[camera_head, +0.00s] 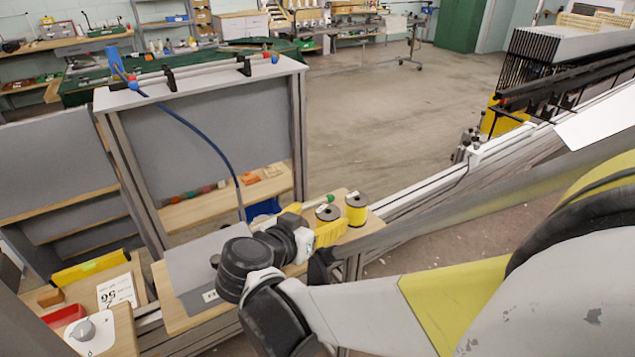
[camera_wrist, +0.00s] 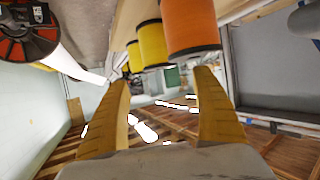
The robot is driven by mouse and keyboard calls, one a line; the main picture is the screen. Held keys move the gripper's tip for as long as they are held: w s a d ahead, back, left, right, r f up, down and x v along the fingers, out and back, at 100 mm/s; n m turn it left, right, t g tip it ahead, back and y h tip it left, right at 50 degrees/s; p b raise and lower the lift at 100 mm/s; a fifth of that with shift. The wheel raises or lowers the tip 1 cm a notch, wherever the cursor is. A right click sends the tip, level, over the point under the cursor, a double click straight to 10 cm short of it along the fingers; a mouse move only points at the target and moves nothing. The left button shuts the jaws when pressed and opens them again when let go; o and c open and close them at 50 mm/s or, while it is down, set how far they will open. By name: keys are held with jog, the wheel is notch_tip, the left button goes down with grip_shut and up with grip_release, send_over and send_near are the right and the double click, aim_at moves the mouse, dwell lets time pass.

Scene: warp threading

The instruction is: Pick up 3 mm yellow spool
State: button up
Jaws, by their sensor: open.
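My gripper (camera_wrist: 162,78) is open, its two yellow fingers apart with nothing held between them. In the wrist view a yellow spool (camera_wrist: 152,44) with black rims stands beyond the fingertips, with a smaller-looking yellow spool (camera_wrist: 134,57) beside it. I cannot tell which is the 3 mm one. In the head view my gripper (camera_head: 318,215) is at the wooden shelf's right end. A yellow spool (camera_head: 356,209) with a black top stands just right of it. Another black-topped spool (camera_head: 328,212) is mostly hidden behind a finger.
An orange spool (camera_wrist: 190,27) stands close by the right finger in the wrist view. A black-and-orange reel (camera_wrist: 27,32) is at upper left. In the head view a grey panel (camera_head: 215,125) rises behind the shelf, and a metal rail (camera_head: 425,190) runs off right.

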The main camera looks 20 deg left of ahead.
aim_at(328, 212)
jog(key=b+x, duration=0.1)
jog(key=x, duration=0.3)
jog(key=b+x, duration=0.1)
jog(key=x, duration=0.1)
jog(key=shift+a+f+b, duration=0.1)
jog(key=shift+f+b, duration=0.2)
jog(key=shift+r, duration=0.1)
jog(key=c, duration=1.3)
